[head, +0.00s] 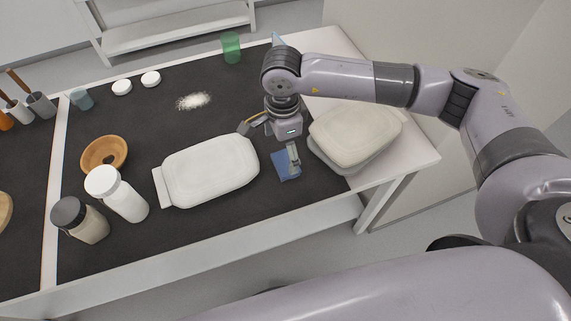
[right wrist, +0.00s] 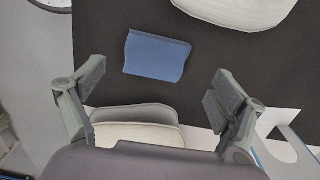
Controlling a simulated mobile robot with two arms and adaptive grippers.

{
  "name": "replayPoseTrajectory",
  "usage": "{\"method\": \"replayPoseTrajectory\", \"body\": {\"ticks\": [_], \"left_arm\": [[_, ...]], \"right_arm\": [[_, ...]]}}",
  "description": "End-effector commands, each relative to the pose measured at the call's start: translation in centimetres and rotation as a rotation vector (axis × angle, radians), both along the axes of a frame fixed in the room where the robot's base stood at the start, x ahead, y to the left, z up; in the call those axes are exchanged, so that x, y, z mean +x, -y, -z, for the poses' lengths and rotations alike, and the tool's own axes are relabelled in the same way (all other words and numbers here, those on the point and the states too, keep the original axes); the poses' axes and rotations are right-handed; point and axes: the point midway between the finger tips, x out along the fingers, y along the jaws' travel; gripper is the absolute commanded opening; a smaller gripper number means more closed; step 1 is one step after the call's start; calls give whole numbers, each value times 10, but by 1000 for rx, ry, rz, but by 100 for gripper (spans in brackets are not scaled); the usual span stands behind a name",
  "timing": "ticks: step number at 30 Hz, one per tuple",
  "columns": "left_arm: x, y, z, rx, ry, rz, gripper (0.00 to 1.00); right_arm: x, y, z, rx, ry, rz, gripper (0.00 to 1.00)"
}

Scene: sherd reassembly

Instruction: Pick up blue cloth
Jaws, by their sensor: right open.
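The blue cloth (head: 284,168) lies flat on the dark mat near the table's front edge, between two pale lidded containers. One finger of my right gripper (head: 269,143) hides part of it in the head view. In the right wrist view the whole cloth (right wrist: 157,56) shows as a small blue piece with a fold or darker band along its upper edge. My right gripper (right wrist: 160,84) is open and empty, with its fingers wide apart. The cloth appears beyond the gap between them, and the fingers do not appear to touch it. My left gripper is not in view.
A white lidded container (head: 211,169) lies left of the cloth, and stacked pale containers (head: 355,133) lie right.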

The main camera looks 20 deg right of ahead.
Motion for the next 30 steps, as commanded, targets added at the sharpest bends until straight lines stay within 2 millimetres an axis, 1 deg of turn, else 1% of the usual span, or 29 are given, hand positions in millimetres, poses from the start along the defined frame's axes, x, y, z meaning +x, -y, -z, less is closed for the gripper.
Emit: {"method": "replayPoseTrajectory", "body": {"ticks": [7,10,17,18,30], "left_arm": [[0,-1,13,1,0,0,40],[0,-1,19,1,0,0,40],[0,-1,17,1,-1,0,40],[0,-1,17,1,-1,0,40],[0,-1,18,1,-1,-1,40]], "right_arm": [[-5,-1,37,0,-3,0,90],[-4,-1,49,1,-1,0,90],[-4,-1,49,1,-1,-1,90],[-4,-1,49,1,-1,-1,89],[-4,-1,49,1,0,-1,62]]}}
